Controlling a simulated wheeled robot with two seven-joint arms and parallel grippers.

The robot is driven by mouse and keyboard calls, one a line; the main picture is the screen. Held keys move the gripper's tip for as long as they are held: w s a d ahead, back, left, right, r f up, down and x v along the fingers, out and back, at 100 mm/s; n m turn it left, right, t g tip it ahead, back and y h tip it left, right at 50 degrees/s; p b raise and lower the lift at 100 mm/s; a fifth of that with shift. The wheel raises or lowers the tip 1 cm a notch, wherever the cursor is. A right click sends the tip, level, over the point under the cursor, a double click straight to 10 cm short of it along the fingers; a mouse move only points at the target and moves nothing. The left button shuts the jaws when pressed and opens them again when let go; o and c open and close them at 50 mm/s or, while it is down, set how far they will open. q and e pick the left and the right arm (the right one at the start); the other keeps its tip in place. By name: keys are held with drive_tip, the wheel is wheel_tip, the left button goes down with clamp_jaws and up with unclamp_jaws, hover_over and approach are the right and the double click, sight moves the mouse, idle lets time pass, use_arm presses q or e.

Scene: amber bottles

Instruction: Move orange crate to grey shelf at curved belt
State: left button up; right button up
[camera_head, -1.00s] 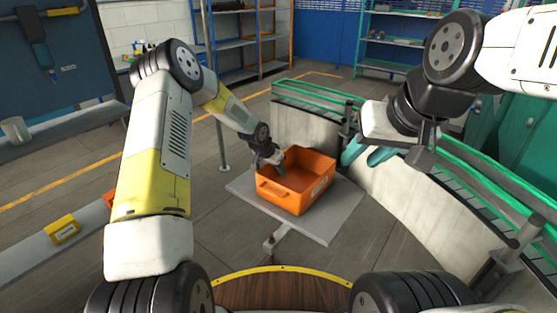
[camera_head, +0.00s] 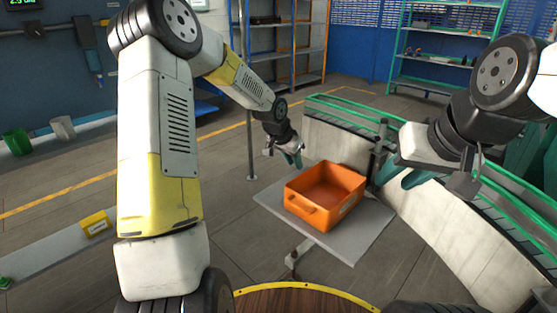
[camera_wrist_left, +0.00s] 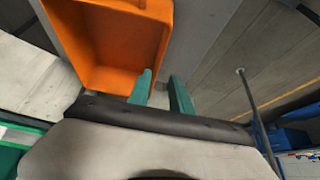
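The orange crate (camera_head: 322,192) sits upright and empty on the grey shelf (camera_head: 347,241) beside the curved belt (camera_head: 462,172). The crate also shows in the left wrist view (camera_wrist_left: 110,50). My left gripper (camera_head: 292,158) is just behind and left of the crate, apart from it and raised. In the left wrist view its two teal fingers (camera_wrist_left: 163,95) are spread with nothing between them. My right gripper (camera_head: 407,181) is to the right of the crate, over the belt's near wall. Its teal fingers show a gap and hold nothing.
A thin post (camera_head: 249,110) stands left of the shelf. A yellow box (camera_head: 96,224) lies on a low ledge at the left. Blue and green racks (camera_head: 447,45) stand at the back. The floor between is clear.

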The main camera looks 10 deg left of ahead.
use_arm(q)
drive_tip(key=s+a+r+n+y, duration=0.15)
drive_tip(key=s+a+r, duration=0.25)
drive_tip(key=s+r, duration=0.6)
drive_tip(key=s+a+r+n, duration=0.1)
drive_tip(key=s+r, duration=0.2)
drive_tip(key=s, duration=0.5)
drive_tip(key=s+a+r+n+t, duration=0.1)
drive_tip(key=s+r+n, duration=0.1)
drive_tip(key=s, duration=0.6)
drive_tip(key=s+a+r+n, duration=0.1)
drive_tip(key=s+r, duration=0.3)
drive_tip(key=s, duration=0.4)
drive_tip(key=shift+s+a+r+n+h, duration=0.25)
drive_tip(key=shift+r+n+h, duration=0.1)
drive_tip(key=shift+n, duration=0.1)
